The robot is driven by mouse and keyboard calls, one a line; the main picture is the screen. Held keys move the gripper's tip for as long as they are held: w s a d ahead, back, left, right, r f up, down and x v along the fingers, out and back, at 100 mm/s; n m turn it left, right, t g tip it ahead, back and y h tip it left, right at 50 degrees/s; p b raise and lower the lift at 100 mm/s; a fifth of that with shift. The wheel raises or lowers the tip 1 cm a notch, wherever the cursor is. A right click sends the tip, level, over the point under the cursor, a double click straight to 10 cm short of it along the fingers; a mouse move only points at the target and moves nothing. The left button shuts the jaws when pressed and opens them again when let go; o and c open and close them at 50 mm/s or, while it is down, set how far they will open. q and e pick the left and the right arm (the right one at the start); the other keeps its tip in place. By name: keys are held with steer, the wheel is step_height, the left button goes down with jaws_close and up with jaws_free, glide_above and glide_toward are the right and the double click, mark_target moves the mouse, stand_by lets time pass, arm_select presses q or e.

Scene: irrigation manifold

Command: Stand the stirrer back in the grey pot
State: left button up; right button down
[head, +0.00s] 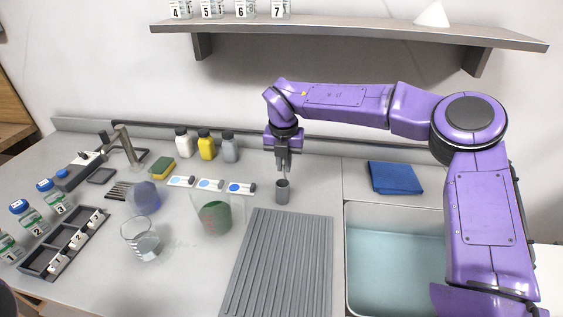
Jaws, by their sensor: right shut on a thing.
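The grey pot (282,194) is a small cylinder standing on the counter just behind the ribbed drainboard. My right gripper (284,165) points down directly above the pot and is shut on the stirrer (286,175). The stirrer is a thin rod; only a short length shows between the fingertips and the pot's mouth. Its lower end appears to be at or inside the pot's opening; I cannot tell whether it touches the bottom. My left gripper does not show.
A grey ribbed drainboard (278,268) lies in front of the pot, with a water-filled sink (395,265) at right. A beaker with green contents (216,218) and a clear beaker (143,241) stand left. A blue cloth (396,178) lies behind the sink. A shelf (350,35) hangs above.

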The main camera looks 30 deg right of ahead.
steer(key=c, duration=1.2)
jaws_free()
steer(key=shift+w+f, duration=0.4)
steer(key=shift+w, duration=0.2)
steer(key=shift+o, duration=0.2)
steer(key=shift+s+r, duration=0.25)
step_height(320, 180, up, 13)
steer(key=shift+s+a, duration=0.45)
